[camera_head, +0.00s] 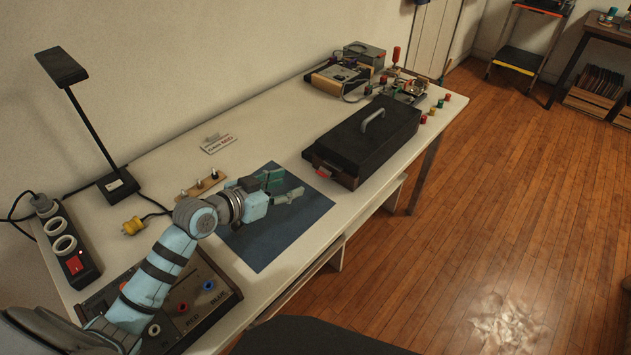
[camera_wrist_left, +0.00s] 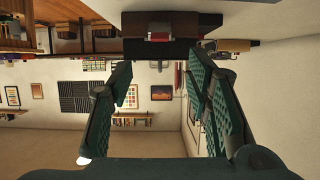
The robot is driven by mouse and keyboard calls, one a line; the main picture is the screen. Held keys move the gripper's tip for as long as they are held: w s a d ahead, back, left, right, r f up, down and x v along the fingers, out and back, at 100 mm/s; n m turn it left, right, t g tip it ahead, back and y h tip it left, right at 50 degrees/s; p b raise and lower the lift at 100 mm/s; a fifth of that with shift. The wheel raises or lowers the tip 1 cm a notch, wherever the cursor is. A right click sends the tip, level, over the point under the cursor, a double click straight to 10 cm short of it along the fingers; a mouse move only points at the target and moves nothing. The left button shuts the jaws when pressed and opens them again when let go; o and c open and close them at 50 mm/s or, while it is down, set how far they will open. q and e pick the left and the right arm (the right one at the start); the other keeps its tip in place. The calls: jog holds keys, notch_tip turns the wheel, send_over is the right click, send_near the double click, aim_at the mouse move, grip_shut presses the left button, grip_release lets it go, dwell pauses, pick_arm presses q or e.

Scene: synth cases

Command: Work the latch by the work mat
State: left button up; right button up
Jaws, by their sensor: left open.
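The dark blue work mat (camera_head: 268,238) lies flat on the white table. Just right of it sits a black case (camera_head: 362,140) with a grey handle on its lid, which looks closed. A small red latch (camera_head: 323,172) is on the case's near-left end. In the left wrist view, a red latch part (camera_wrist_left: 160,37) shows at top middle on the dark case, beyond the fingers. My left gripper (camera_head: 284,187) is above the mat, open and empty, its fingers pointing toward the case and apart from the latch. My right gripper is not in view.
A black lamp (camera_head: 88,118), a power strip (camera_head: 70,245) and a control box (camera_head: 190,305) stand at the left. A small sign (camera_head: 217,144) is behind the mat. Instruments (camera_head: 342,76) and several coloured caps lie beyond the case. The near part of the mat is clear.

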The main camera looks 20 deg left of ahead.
aim_at(320, 173)
pick_arm(q)
jog(key=b+x, duration=0.3)
jog(key=x, duration=0.8)
jog(key=shift+w+d+f, duration=0.1)
jog(key=shift+w+f, duration=0.05)
jog(key=shift+w, duration=0.1)
